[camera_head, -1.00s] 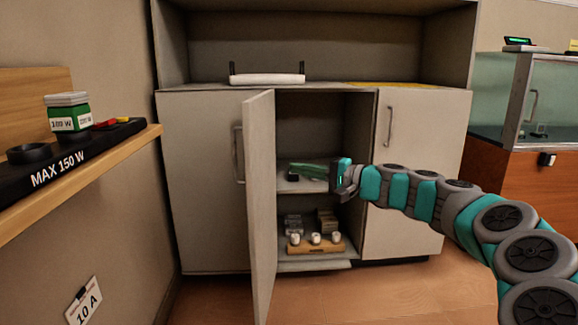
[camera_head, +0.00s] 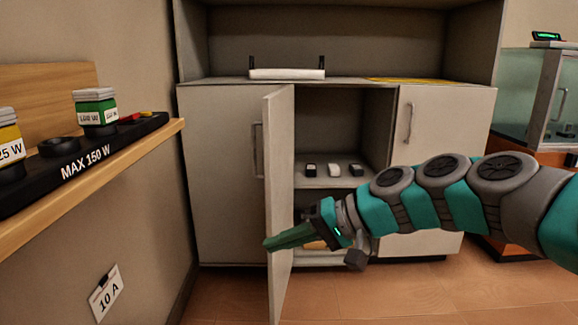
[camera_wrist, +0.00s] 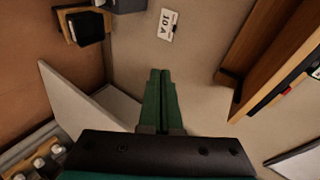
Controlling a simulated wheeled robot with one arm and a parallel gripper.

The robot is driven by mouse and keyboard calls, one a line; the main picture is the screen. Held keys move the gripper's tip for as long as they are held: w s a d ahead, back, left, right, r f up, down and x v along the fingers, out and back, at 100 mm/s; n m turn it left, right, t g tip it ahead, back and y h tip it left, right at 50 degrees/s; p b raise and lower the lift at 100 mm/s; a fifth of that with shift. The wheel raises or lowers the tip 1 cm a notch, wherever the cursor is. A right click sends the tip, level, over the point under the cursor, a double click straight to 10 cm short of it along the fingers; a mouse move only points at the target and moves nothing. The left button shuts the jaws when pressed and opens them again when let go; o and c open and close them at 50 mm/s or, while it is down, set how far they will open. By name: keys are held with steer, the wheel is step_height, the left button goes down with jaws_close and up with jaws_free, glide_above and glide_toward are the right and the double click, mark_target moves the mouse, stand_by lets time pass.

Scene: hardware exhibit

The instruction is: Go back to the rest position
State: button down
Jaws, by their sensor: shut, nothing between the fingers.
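My gripper (camera_head: 272,244) is shut and empty. In the head view its green fingers point left, in front of the lower part of the open cabinet door (camera_head: 279,200). In the wrist view the gripper (camera_wrist: 160,75) shows two green fingers lying together, with nothing between them. The door (camera_wrist: 80,105) is to their left there. I cannot tell whether the fingers touch the door. My wrist and arm hide much of the lower shelf.
Several small items, among them a white one (camera_head: 334,170), stand on the cabinet's middle shelf. A router (camera_head: 287,74) sits on top. A wall shelf at left carries the MAX 150 W strip (camera_head: 115,149). A 10 A card (camera_head: 106,293) is on the wall. The floor in front is clear.

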steer(key=s+d+f+n+g+h, duration=0.1)
steer(key=s+d+f+g+h, duration=0.15)
steer(key=s+f+h, duration=0.7)
steer(key=s+d+f+g+h, duration=0.1)
steer(key=s+d+f, duration=0.4)
steer(key=s+d, duration=0.3)
steer(key=s+d+f+g+h, duration=0.1)
steer(key=s+d+f+h, duration=0.1)
steer(key=s+d+f, duration=0.55)
step_height(320, 180, up, 15)
steer(key=s+a+p, duration=0.1)
steer(key=a+p, duration=0.1)
steer(key=p, duration=1)
steer(key=shift+s+m+y, duration=0.25)
steer(key=shift+m+y, duration=0.1)
steer(key=shift+m, duration=0.05)
steer(key=shift+w, duration=0.1)
